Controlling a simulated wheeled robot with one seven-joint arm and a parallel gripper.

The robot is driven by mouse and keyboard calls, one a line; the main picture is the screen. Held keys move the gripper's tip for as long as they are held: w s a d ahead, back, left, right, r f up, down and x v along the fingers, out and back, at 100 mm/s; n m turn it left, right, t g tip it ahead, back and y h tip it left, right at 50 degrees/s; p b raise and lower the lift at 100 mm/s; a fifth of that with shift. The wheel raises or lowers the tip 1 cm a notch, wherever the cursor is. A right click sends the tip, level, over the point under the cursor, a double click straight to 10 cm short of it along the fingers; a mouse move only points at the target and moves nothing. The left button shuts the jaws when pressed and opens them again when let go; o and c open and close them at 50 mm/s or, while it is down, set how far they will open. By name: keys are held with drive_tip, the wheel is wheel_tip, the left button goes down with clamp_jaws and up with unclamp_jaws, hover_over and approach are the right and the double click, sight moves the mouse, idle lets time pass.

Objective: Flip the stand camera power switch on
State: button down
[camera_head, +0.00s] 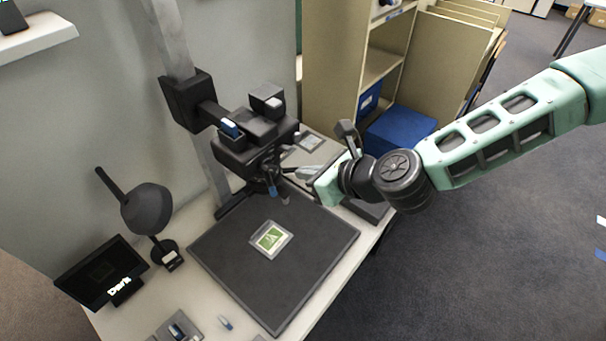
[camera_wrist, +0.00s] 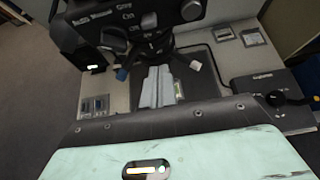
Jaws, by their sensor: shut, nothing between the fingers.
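The stand camera (camera_head: 245,148) is a black unit on a grey upright column over the copy board. In the wrist view its dark body (camera_wrist: 150,14) fills the top, with pale printed labels, one reading "On", beside small knobs or switches. I cannot tell for sure which is the power switch or how it is set. My gripper (camera_head: 290,171) is just right of the camera's lower part, pointing left. In the wrist view its pale fingers (camera_wrist: 157,88) are together and empty, below the labelled face. Whether they touch the camera is unclear.
A black board (camera_head: 210,252) with a small green-pictured card (camera_head: 271,239) lies below. A monitor (camera_head: 103,270) reading "Dark" and a dark lamp (camera_head: 147,208) stand left. A beige shelf unit (camera_head: 335,60) and blue box (camera_head: 400,130) are behind. Open floor lies right.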

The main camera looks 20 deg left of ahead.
drive_tip(key=r+b+v, duration=0.1)
drive_tip(key=v, duration=0.7)
drive_tip(key=shift+w+a+r, duration=0.2)
drive_tip(key=shift+a+r, duration=0.05)
drive_tip(key=shift+a, duration=0.05)
drive_tip(key=s+d+f+n+g+h, duration=0.1)
drive_tip(key=s+d+n+g+h, duration=0.2)
drive_tip(key=n, duration=0.5)
drive_tip(key=s+d+f+n+g+h, duration=0.1)
drive_tip(key=s+d+f+n+h, duration=0.15)
drive_tip(key=s+n, duration=0.45)
drive_tip(key=s+d+r+n+h, duration=0.2)
drive_tip(key=d+r+n, duration=0.2)
drive_tip(key=d+n, duration=0.3)
drive_tip(key=s+d+r+n+h, duration=0.3)
drive_tip(key=d+r+n, duration=0.2)
drive_tip(key=d+n, duration=0.3)
drive_tip(key=shift+s+r, duration=0.15)
